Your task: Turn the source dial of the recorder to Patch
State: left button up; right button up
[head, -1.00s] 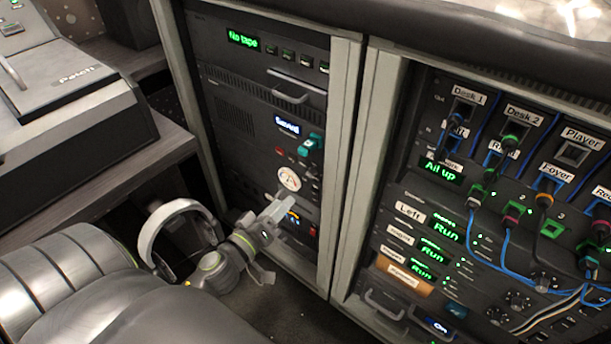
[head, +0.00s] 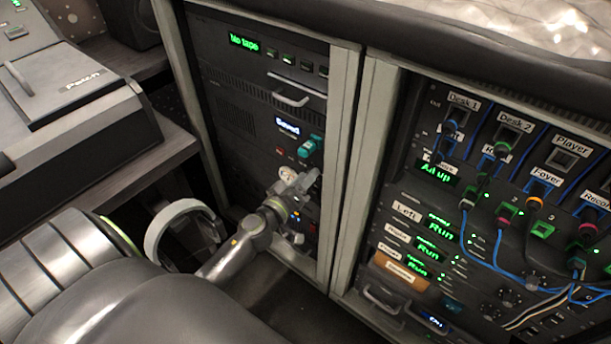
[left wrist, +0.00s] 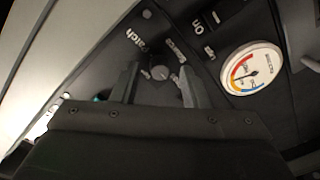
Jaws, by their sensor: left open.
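A small round dial (left wrist: 160,73) shows in the left wrist view on a dark panel, with a label reading Patch (left wrist: 136,40) on one side and other small labels around it. My left gripper (left wrist: 158,80) is open, with one finger on each side of the dial; I cannot tell whether they touch it. In the head view my left gripper (head: 300,181) is at the front of the left rack and hides the dial. A display reading No tape (head: 244,42) is lit at the top of this rack. My right gripper is not in view.
A round gauge (left wrist: 250,70) is beside the dial. A teal piece (head: 309,146) sticks out of the panel above my gripper. Headphones (head: 158,226) are left of my forearm.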

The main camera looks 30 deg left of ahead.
pick_arm(q)
jog(key=shift+w, duration=0.2)
grip_shut()
